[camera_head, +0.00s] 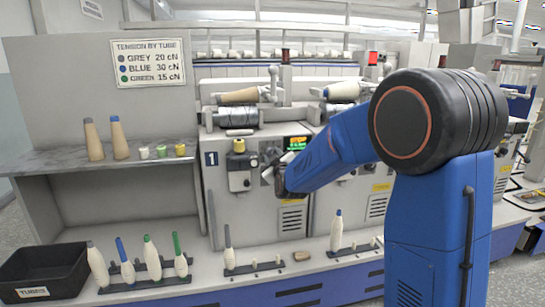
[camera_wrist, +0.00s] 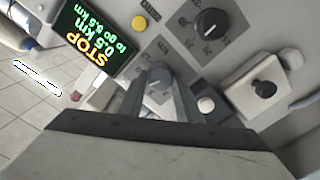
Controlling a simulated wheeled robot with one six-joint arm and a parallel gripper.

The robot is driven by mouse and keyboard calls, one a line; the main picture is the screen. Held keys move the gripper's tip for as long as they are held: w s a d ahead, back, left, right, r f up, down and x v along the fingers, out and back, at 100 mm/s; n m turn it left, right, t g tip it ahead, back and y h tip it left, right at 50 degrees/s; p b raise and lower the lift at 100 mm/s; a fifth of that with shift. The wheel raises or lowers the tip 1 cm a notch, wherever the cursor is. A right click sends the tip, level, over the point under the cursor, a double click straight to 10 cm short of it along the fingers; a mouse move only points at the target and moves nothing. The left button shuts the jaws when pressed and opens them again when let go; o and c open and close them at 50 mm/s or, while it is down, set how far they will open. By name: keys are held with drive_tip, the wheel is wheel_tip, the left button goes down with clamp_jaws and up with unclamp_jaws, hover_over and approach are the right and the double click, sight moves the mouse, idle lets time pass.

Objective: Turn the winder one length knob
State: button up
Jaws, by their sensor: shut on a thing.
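Winder one (camera_head: 222,200), a grey machine front marked 1, stands in the middle of the head view. My gripper (camera_head: 280,180) is at its panel, below the lit display (camera_head: 298,143). In the wrist view my gripper (camera_wrist: 163,95) is shut on a grey round knob (camera_wrist: 159,76), one finger on each side. The display (camera_wrist: 93,38) reads STOP, 0.5 km and to go 8.5 km. In the head view my gripper hides the knob.
Bobbins stand on the ledge below; a black tubes bin (camera_head: 45,272) is at lower left.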

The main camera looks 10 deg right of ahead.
idle(0.3)
drive_tip(key=o, duration=1)
drive_tip(key=shift+o, duration=0.2)
drive_tip(key=s, duration=1.7)
drive_tip(key=shift+s, duration=0.2)
